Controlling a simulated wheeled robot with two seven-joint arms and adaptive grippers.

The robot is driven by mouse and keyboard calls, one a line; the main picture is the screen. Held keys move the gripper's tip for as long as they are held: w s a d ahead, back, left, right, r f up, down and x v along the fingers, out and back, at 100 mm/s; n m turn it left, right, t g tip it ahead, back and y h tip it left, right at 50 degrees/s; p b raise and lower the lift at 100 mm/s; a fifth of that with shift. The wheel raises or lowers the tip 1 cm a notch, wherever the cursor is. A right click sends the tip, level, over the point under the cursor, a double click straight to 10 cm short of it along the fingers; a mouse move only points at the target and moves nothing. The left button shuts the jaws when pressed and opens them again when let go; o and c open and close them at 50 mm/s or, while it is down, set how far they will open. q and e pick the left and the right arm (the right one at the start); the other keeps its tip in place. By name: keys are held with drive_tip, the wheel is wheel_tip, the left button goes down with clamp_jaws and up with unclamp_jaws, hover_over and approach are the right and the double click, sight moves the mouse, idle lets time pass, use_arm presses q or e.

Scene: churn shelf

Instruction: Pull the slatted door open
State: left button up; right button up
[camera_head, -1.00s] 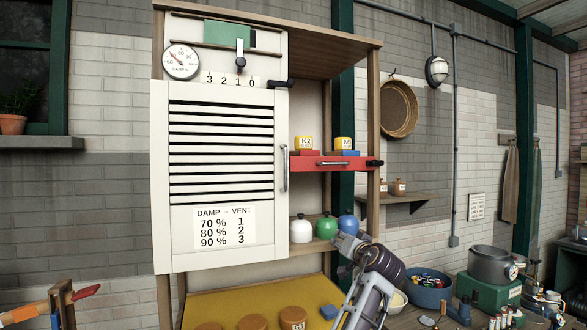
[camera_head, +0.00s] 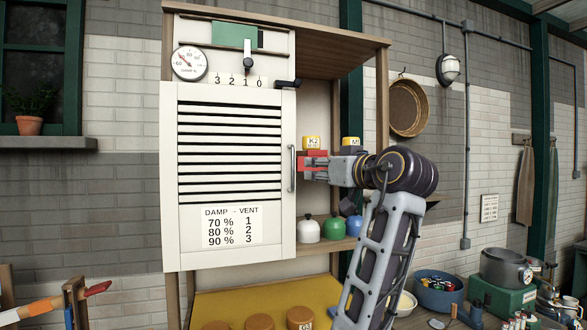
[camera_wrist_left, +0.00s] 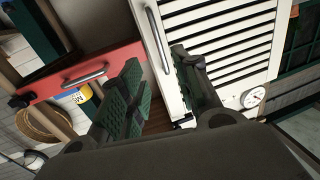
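The white slatted door (camera_head: 228,190) is shut in the upper cabinet. Its upright metal handle (camera_head: 292,168) is on the right edge; in the left wrist view the handle (camera_wrist_left: 155,38) shows near the gap between my fingertips. My left gripper (camera_head: 308,165) is just right of the handle, pointing left, in front of the red drawer. In the left wrist view my left gripper (camera_wrist_left: 157,60) is open, its green-padded fingers apart. I cannot tell whether the handle lies between them in depth. A black latch (camera_head: 287,83) sits at the door's top right corner. My right gripper is out of view.
White, green and blue canisters (camera_head: 308,230) stand below. A dial (camera_head: 190,63) and a vent lever (camera_head: 248,58) are above the door. The space before the slats is clear.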

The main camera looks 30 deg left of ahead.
sight(293, 167)
use_arm(q)
drive_tip(key=shift+a, duration=0.15)
drive_tip(key=p+x, duration=0.4)
drive_tip(key=x, duration=0.9)
drive_tip(key=shift+w+a, duration=0.2)
drive_tip(key=c, duration=0.7)
clamp_jaws()
